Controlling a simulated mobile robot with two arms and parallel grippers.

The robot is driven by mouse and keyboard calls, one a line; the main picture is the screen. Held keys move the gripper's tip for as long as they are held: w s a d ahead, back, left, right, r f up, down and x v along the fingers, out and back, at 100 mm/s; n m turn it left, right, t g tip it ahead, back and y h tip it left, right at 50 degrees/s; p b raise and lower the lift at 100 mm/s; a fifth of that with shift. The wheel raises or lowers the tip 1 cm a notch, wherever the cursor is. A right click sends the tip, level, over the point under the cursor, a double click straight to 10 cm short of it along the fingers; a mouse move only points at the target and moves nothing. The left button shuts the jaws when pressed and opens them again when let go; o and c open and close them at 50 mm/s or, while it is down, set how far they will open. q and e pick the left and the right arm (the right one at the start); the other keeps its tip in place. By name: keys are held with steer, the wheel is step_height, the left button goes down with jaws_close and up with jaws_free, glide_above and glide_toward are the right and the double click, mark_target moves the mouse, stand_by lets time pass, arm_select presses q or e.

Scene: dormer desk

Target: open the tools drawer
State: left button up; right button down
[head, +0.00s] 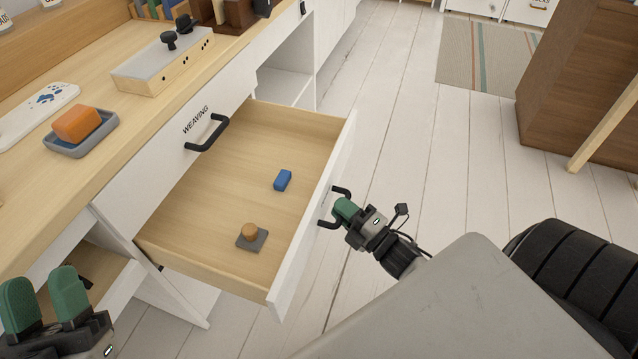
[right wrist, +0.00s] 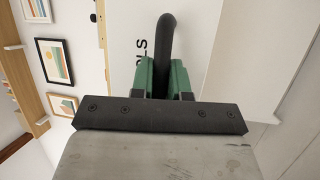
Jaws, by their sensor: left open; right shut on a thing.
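The tools drawer (head: 225,165) stands well open below the weaving drawer, its inside showing pale wood. Its black handle (head: 328,209) is on the white front. My right gripper (head: 343,208) is shut on this handle; the handle also shows in the right wrist view (right wrist: 166,55) between the green fingers, with the letters "LS" beside it on the white front. In the drawer lie a blue block (head: 283,180) and a grey square piece with a round wooden knob (head: 251,236). My left gripper (head: 45,305) is open and empty at the lower left.
The closed weaving drawer (head: 170,140) has a black handle (head: 207,133) above the open drawer. On the desk are an orange block in a grey dish (head: 82,135) and a box with black knobs (head: 160,68). A brown wooden cabinet (head: 580,85) stands at right. Floor between is clear.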

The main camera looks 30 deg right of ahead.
arm_select(q)
steer(key=shift+w+f+g, duration=0.65)
steer(key=shift+f+g, duration=0.15)
steer(key=shift+g, duration=0.1)
arm_select(e)
steer(key=shift+s+d, duration=0.8)
steer(key=shift+s, duration=0.3)
steer(key=c, duration=1.1)
jaws_free()
arm_select(q)
steer(key=f+g, duration=0.1)
steer(key=w+f+g+y+p, duration=0.1)
steer(key=f, duration=0.1)
steer(key=f+g+y+p, duration=0.1)
steer(key=g, duration=0.1)
steer(key=shift+w+a+f, duration=0.15)
steer(key=shift+w, duration=0.2)
arm_select(e)
steer(key=v, duration=1)
steer(key=shift+s+d, duration=0.15)
steer(key=shift+s, duration=0.25)
